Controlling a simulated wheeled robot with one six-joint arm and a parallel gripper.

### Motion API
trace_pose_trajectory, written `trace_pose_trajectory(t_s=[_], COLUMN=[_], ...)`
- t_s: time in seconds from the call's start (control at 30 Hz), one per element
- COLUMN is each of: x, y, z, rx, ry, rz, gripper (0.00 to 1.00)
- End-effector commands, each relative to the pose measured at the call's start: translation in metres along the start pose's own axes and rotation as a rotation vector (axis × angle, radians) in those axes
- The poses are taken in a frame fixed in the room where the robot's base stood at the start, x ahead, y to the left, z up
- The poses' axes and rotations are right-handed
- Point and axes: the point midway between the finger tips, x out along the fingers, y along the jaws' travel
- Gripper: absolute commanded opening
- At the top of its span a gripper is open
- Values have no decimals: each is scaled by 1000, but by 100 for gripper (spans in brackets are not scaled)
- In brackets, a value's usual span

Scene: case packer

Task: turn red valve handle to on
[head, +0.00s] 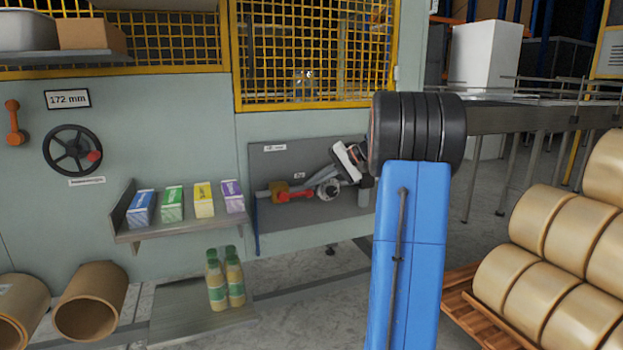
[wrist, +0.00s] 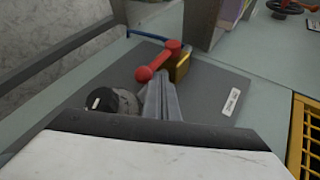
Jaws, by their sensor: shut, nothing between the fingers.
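The red valve handle (head: 296,195) sits on a brass valve body (head: 279,189) on a grey panel. In the head view it points right, roughly level. In the wrist view the handle (wrist: 158,60) slants from its hub beside the brass body (wrist: 181,66) down-left to a round red end. My gripper (head: 312,186) reaches in from the right, shut and empty. In the wrist view its closed fingers (wrist: 158,88) end close to the handle; I cannot tell whether they touch it. The small panel lettering is unreadable.
A dark round gauge or knob (wrist: 106,101) stands beside my fingers. A shelf with small coloured cartons (head: 173,204) is left of the panel (head: 330,214). Bottles (head: 225,280) stand below. A black handwheel (head: 72,150) is farther left. Large tan rolls (head: 540,260) occupy the right.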

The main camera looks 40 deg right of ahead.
Motion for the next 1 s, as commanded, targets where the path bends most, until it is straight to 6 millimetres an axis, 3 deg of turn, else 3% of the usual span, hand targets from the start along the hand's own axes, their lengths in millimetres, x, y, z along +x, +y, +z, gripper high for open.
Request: trace_pose_trajectory(t_s=[0.73, 0.87, 1.0], x=[3, 3, 2], y=[9, 3, -17], z=[0, 0, 2], rx=[4, 2, -3], ry=[-2, -3, -3], rz=[5, 5, 3], gripper=[0, 0, 0])
